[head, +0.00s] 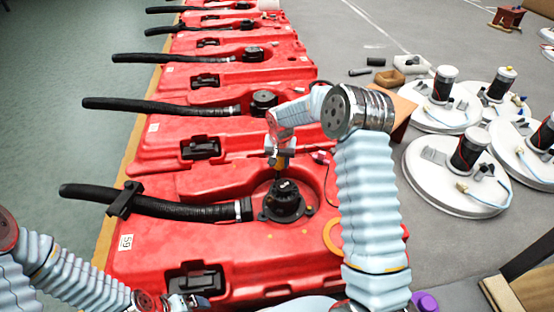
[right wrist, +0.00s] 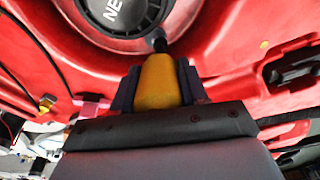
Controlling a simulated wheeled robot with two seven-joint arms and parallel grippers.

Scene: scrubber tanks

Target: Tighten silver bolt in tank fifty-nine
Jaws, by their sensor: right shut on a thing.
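The red tank labelled 59 (head: 150,268) lies nearest in the head view, with a black round motor cover (head: 284,198) on top and a black hose on its left. My right gripper (head: 281,158) is above the far side of this cover, shut on a yellow-handled tool (right wrist: 159,82). In the right wrist view the tool's dark tip (right wrist: 160,45) is at the edge of the round cover (right wrist: 118,15); I cannot tell whether it touches anything. The silver bolt cannot be made out. My left gripper (head: 178,302) is at the bottom edge, partly visible, its jaws unclear.
More red tanks with black hoses stand in a row behind. Several white round lids (head: 450,175) with black motors lie on the grey floor at right. A brown box (head: 402,112) stands behind my right arm. A purple object (head: 425,301) is at the bottom.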

